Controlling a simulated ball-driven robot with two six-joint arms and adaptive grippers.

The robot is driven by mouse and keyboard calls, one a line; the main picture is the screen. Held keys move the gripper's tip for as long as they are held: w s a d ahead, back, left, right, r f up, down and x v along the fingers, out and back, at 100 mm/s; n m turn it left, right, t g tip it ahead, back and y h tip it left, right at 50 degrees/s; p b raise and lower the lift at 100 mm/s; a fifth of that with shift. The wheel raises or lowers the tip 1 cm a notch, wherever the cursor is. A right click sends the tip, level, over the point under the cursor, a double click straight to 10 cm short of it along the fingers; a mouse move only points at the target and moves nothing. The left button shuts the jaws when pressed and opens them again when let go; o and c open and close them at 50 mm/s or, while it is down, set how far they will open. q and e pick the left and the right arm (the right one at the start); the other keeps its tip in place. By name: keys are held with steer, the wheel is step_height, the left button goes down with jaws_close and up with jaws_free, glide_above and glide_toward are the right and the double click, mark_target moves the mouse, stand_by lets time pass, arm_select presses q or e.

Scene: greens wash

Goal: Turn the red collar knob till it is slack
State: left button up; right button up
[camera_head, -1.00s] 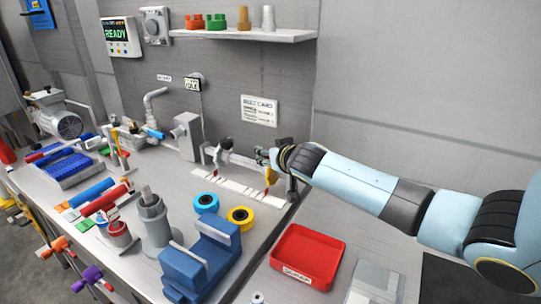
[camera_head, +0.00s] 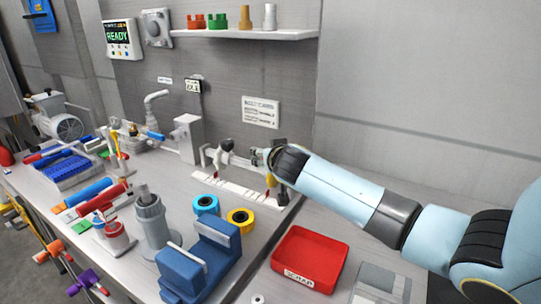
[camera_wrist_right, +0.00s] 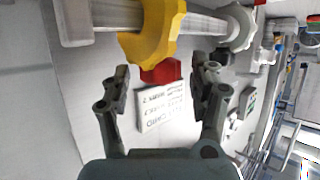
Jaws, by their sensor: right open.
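In the right wrist view, a yellow scalloped collar (camera_wrist_right: 152,30) sits around a pale horizontal bar (camera_wrist_right: 205,25). A red collar knob (camera_wrist_right: 162,72) sticks out from the collar towards my right gripper (camera_wrist_right: 160,88). The gripper's two dark fingers are open, one on each side of the knob, with gaps on both sides. In the head view my right gripper (camera_head: 262,158) is at the bar's right end, by the back wall. It and the arm hide most of the collar there. My left gripper is not in view.
A white labelled strip (camera_head: 232,191) lies below the bar. A blue block fixture (camera_head: 200,262), blue ring (camera_head: 206,205) and yellow ring (camera_head: 240,219) stand in front. A red scrap tray (camera_head: 309,258) sits to the right. A display (camera_head: 119,38) reads READY.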

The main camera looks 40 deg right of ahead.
steer(key=v, duration=1.2)
